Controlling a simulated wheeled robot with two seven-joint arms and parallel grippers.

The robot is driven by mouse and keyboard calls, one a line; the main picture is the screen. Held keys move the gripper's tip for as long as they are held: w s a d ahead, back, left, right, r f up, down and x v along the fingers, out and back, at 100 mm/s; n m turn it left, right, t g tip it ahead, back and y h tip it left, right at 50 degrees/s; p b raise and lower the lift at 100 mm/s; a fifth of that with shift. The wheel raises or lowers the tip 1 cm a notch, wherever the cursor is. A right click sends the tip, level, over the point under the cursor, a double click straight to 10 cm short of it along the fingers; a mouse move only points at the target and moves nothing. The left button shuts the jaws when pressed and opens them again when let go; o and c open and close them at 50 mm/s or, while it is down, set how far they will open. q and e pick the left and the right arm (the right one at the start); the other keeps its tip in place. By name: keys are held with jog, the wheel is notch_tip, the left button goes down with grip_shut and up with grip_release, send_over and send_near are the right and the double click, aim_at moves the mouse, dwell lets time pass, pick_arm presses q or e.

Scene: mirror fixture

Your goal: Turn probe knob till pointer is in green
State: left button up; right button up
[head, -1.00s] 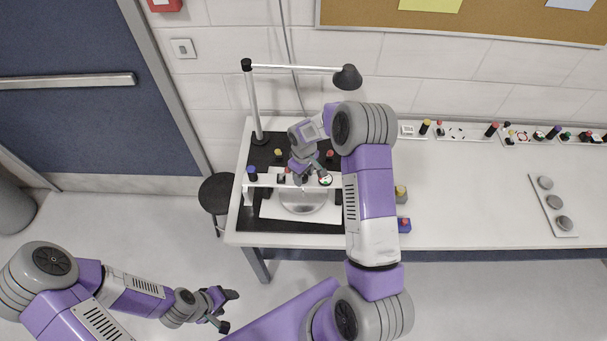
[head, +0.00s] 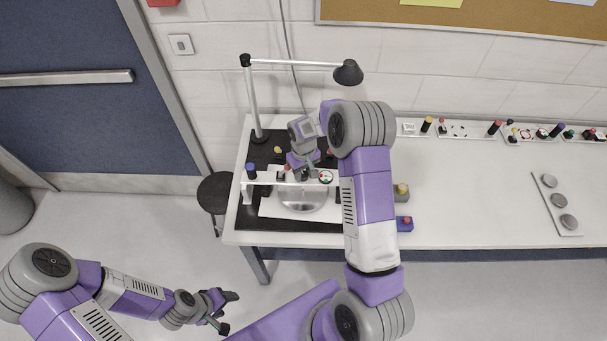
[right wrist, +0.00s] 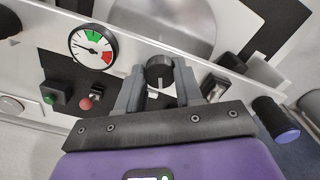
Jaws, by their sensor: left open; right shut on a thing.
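The black probe knob (right wrist: 159,70) sits on the white panel, with a pale line on its face. My right gripper (right wrist: 160,82) is shut on it, one grey finger on each side. In the head view my right gripper (head: 303,173) is at the panel and largely hides the knob. The round gauge (right wrist: 93,44) is beside the gripper, with a green sector, a red sector and a white part. Its thin dark pointer appears to lie on the white part, outside the green. The gauge also shows in the head view (head: 325,177). My left gripper (head: 225,309) is open and empty, away from the table.
Near the knob are a green button (right wrist: 50,99), a red knob (right wrist: 86,103), a toggle switch (right wrist: 217,85) and a blue-capped knob (right wrist: 276,118). A round mirror (head: 303,198) lies below the panel. A lamp (head: 347,73) overhangs. The table's right middle is clear.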

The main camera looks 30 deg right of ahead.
aim_at(304, 175)
jog(key=m+b, duration=0.1)
jog(key=m, duration=0.1)
jog(key=shift+m, duration=0.3)
jog(key=shift+m+b, duration=0.35)
jog(key=shift+m, duration=1.15)
jog(key=o, duration=1)
jog(key=shift+o, duration=0.2)
jog(key=shift+a+r, duration=0.1)
notch_tip(304, 175, up, 8)
jog(key=p, duration=0.5)
